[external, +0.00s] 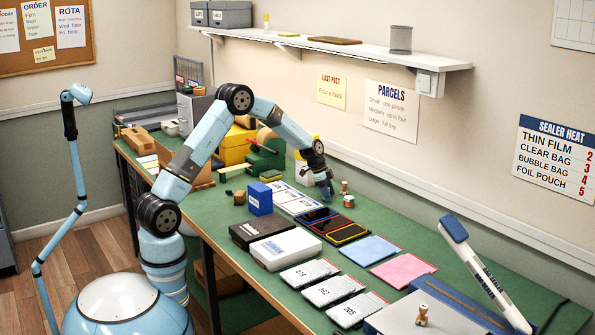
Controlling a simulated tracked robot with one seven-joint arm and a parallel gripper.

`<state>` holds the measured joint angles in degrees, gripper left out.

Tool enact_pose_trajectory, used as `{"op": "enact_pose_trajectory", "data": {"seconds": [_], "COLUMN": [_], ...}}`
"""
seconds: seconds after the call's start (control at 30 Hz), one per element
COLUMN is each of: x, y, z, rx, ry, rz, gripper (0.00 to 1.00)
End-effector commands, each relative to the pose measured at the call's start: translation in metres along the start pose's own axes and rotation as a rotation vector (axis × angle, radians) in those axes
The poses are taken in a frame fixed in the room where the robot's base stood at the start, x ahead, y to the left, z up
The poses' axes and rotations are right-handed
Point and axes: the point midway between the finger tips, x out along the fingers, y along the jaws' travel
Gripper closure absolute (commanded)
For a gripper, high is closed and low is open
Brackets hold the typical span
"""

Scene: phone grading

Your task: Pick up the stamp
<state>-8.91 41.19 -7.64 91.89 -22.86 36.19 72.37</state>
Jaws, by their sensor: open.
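A small wooden-handled piece that looks like a stamp (422,315) stands upright on the grey machine at the bottom right. A similar small wooden piece (344,187) stands on the green table, just right of my gripper. I cannot tell for certain which is the task's stamp. My gripper (327,197) points down above the table, behind the dark phone trays. It is open, and nothing shows between its fingers, though the fingertips are small. The wooden piece beside it looks apart from the fingers.
Dark phone trays (343,235), a blue sheet (370,249) and a pink sheet (404,270) lie on the green table (222,228). A blue box (259,198) stands left of my gripper. The sealer's raised arm (485,272) rises at right. A shelf (340,48) hangs above.

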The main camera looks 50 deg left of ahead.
Motion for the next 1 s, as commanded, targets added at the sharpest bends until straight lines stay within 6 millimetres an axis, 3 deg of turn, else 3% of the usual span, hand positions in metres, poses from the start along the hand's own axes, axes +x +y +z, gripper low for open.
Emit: {"op": "enact_pose_trajectory", "data": {"seconds": [0.07,0.7,1.0], "x": [-0.0005,-0.0007,-0.0039], "y": [-0.0001,0.0000,-0.0001], "z": [0.0000,0.0001,-0.0014], "rx": [0.000,0.000,0.000], "ry": [0.000,0.000,0.001], "rz": [0.000,0.000,0.000], "gripper": [0.40,0.99,0.99]}}
